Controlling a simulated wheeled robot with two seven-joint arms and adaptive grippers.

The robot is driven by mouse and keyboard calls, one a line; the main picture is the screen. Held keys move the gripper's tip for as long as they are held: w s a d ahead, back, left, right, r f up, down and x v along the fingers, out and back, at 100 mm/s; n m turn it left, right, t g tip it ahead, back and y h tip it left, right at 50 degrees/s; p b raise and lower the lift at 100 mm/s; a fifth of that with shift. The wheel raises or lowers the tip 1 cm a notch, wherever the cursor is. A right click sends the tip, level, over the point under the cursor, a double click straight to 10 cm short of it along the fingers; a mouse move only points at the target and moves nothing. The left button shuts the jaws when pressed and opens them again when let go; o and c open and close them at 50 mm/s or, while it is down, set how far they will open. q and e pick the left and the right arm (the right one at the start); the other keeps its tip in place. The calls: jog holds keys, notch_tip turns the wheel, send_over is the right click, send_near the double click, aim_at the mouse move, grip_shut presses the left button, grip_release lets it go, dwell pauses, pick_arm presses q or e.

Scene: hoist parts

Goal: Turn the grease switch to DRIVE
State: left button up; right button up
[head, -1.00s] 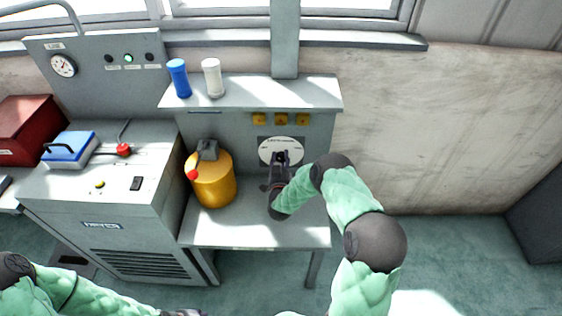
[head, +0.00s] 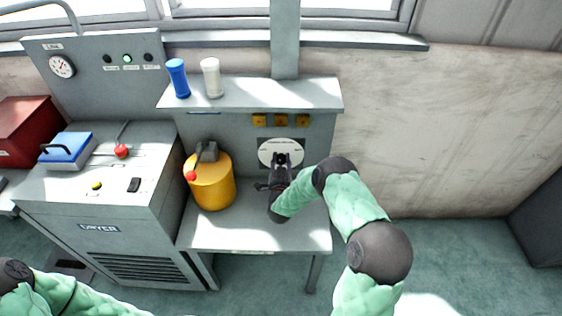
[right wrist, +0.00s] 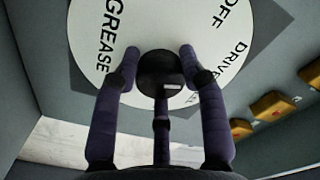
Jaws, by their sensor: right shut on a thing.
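The grease switch is a round white dial (head: 268,151) on the grey back panel above the small table. In the right wrist view the dial (right wrist: 88,35) shows GREASE at left, OFF at upper right and DRIVE at right. Its black round knob (right wrist: 160,72) has a small white mark on its right part; I cannot tell exactly which label it points at. My right gripper (head: 281,160) is at the dial, its fingers (right wrist: 160,66) shut on the knob from both sides. My left arm shows at the lower left; its gripper is out of frame.
A yellow canister (head: 214,186) with a red-tipped lever stands left of my right gripper. Blue (head: 178,78) and white (head: 212,78) cylinders stand on the shelf above. Several yellow blocks (head: 281,120) sit above the dial. The dryer cabinet (head: 95,205) is at left.

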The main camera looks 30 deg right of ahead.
jog(key=shift+a+f, duration=0.15)
jog(key=shift+f, duration=0.15)
jog(key=o, duration=1.1)
jog(key=shift+o, duration=0.3)
jog(key=shift+r, duration=0.1)
jog(key=v, duration=1.2)
jog(key=shift+s+r, duration=0.1)
